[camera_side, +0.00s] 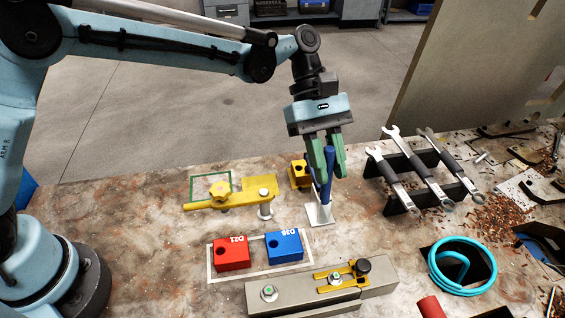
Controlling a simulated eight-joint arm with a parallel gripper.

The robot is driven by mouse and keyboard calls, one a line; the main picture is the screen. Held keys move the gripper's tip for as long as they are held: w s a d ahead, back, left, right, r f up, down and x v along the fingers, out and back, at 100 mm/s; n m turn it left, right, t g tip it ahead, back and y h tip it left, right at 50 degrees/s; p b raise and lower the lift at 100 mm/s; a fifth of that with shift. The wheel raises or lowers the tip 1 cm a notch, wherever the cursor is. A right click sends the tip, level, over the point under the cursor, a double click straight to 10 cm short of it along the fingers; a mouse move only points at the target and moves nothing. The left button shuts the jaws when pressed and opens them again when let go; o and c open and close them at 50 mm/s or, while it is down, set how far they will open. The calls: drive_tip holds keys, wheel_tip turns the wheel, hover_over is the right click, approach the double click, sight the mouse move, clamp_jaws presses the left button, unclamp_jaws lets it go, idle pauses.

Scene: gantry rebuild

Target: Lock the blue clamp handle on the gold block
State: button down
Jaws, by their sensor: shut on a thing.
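A blue clamp handle (327,181) stands about upright on a pale metal base plate (317,215) near the middle of the table. My gripper (329,175) points down from above, with its green fingers shut on the blue handle. A gold block (299,174) with a dark hole sits just left of and behind the handle. Its right side is partly hidden by the fingers and handle. I cannot tell whether the clamp touches the block.
A yellow bar with a knob (219,191) lies to the left. A red block (231,254) and a blue block (284,245) sit in front in a white outline. A grey fixture (300,294) is at the front.

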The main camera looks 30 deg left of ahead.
drive_tip(key=c, duration=1)
unclamp_jaws()
drive_tip(key=shift+w, duration=0.1)
drive_tip(key=v, duration=1.2)
drive_tip(key=s+a+f+m+t+y, duration=0.2)
drive_tip(key=s+a+m+t, duration=0.1)
drive_tip(key=a, duration=0.3)
drive_tip(key=s+a+f+m+t+y, duration=0.2)
drive_tip(key=s+a+m+t, duration=0.2)
drive_tip(key=s+a+t, duration=0.1)
drive_tip(key=s+a+f+m+t+y, duration=0.2)
drive_tip(key=s+a, duration=0.4)
drive_tip(key=a, duration=0.3)
drive_tip(key=shift+s+a+f+m+t+y, duration=0.15)
drive_tip(key=shift+f+m+t, duration=0.05)
drive_tip(key=shift+m+t, duration=0.3)
drive_tip(key=shift+s+a+f+m+t+y, duration=0.1)
drive_tip(key=shift+f+m+t+y, duration=0.1)
drive_tip(key=shift+m+t, duration=0.3)
